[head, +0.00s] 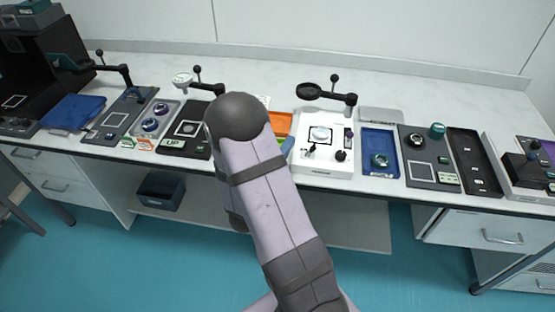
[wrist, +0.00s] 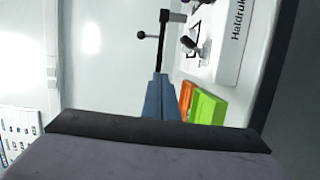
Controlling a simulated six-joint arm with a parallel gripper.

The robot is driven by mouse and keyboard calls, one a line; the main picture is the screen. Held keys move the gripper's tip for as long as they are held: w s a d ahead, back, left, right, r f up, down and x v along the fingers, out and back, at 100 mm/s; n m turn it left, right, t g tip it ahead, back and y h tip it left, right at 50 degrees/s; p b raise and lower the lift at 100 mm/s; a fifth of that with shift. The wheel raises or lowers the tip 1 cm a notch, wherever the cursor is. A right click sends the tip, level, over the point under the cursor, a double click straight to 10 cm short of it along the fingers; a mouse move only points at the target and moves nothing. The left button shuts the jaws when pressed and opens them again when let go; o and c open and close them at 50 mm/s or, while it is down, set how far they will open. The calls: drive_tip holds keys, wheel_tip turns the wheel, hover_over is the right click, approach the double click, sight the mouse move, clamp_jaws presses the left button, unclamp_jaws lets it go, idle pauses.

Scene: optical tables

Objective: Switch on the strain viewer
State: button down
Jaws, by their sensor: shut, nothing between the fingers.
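A white instrument (head: 320,168) stands on the bench just right of my arm, with a dark swing-out lens (head: 308,90), a framed stage and a black knob (head: 341,156). It also shows in the wrist view (wrist: 232,62), with partly cut-off "Haldruk" lettering. Two dark instruments with similar swing arms stand farther left, one near the "UP" card (head: 172,144) and one beyond it (head: 122,112). I cannot read which is the strain viewer. My gripper (wrist: 160,98) is shut and empty, its blue-grey fingers left of the white instrument in the wrist view. My arm mostly hides it in the head view.
An orange tray (head: 280,123) lies behind my arm; a green piece (wrist: 207,108) shows beside it in the wrist view. A blue tray (head: 379,142), a dark panel (head: 430,170) and a black tray (head: 466,150) stand to the right. The bench's back strip is mostly clear.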

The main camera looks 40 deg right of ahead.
drive_tip(key=v, duration=0.8)
drive_tip(key=shift+r, duration=0.35)
drive_tip(key=shift+s, duration=0.15)
